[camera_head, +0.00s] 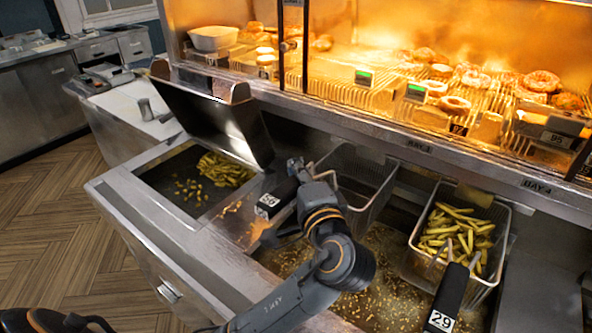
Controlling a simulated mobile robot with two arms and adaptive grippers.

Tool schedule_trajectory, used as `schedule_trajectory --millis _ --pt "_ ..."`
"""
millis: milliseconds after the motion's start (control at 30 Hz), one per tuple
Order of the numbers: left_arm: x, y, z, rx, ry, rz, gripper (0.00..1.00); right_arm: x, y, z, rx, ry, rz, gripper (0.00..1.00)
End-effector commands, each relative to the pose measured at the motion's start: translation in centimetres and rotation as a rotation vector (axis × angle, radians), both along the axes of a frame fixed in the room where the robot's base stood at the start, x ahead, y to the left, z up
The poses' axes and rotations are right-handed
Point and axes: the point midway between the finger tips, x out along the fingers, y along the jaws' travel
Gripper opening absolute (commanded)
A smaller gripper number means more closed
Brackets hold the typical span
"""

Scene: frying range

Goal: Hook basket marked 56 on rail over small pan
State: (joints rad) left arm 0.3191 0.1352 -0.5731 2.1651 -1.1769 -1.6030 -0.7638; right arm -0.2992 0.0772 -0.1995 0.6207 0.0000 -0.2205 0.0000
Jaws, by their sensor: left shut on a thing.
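My left gripper (297,183) is shut on this handle, and my arm hides part of the basket's near side. I cannot tell whether the basket is hooked on the rail (418,147) behind it. A shallow pan (160,180) with loose fries lies left of the basket; I cannot tell if it is the small pan. My right gripper is not in view.
A wire basket (505,232) of fries, with a handle marked 29 (440,320), stands at the right. Oil with floating crumbs (385,300) lies between. A tilted metal lid (215,125) rises behind the left pan. A heated display (400,60) of food overhangs the back.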

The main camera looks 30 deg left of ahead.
Motion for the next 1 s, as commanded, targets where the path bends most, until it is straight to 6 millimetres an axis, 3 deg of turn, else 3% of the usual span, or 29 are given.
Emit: schedule_trajectory --millis 933,967,1000 --pt "0.0 0.0 -1.2 0.000 -0.001 0.000 0.00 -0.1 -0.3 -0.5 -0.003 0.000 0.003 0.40" --pt "0.0 0.0 -1.2 0.000 -0.001 0.000 0.19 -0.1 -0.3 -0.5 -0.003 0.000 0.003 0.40" --pt "0.0 0.0 -1.2 0.000 -0.001 0.000 0.28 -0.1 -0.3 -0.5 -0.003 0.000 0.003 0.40"
